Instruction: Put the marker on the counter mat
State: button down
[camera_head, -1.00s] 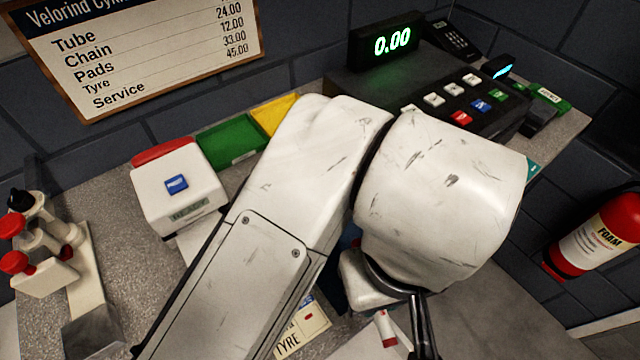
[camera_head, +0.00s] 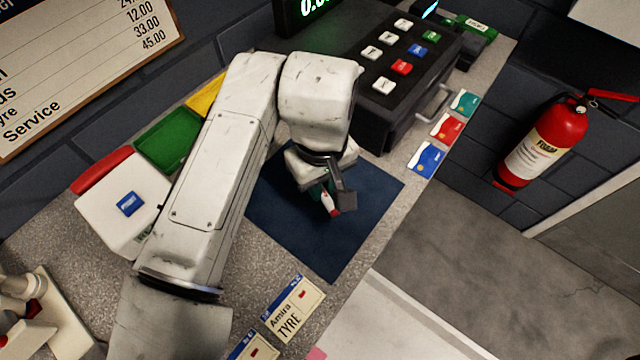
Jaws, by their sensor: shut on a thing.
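The counter mat (camera_head: 318,248) is a dark blue square lying on the grey speckled counter in the middle of the head view. My gripper (camera_head: 333,200) is over the mat, pointing down, and is shut on the marker (camera_head: 328,203). The marker is small, white with a red end. Much of it is hidden by the gripper and wrist. I cannot tell whether its lower end touches the mat or hangs just above it.
A black cash register (camera_head: 405,75) stands behind the mat. Several cards (camera_head: 446,128) lie at the counter's right edge. Paper tags (camera_head: 293,308) lie in front. A white boxy device (camera_head: 122,205) and a green tray (camera_head: 170,138) are left of my arm. The mat's front and right parts are clear.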

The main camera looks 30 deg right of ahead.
jog(key=shift+w+d+f, duration=0.25)
jog(key=shift+w+f, duration=0.2)
jog(key=shift+f, duration=0.15)
jog(key=shift+w+d+f+p, duration=0.15)
jog(key=shift+f+p, duration=0.1)
jog(key=shift+f, duration=0.75)
jog(key=shift+w+d+f+p, duration=0.15)
jog(key=shift+f+p, duration=0.1)
jog(key=shift+f, duration=0.75)
jog(key=shift+a+f, duration=0.1)
jog(key=shift+f, duration=0.05)
jog(key=c, duration=1.1)
grip_release()
notch_tip(320, 180, up, 12)
jog(key=shift+r+b, duration=0.2)
jog(key=shift+b, duration=0.4)
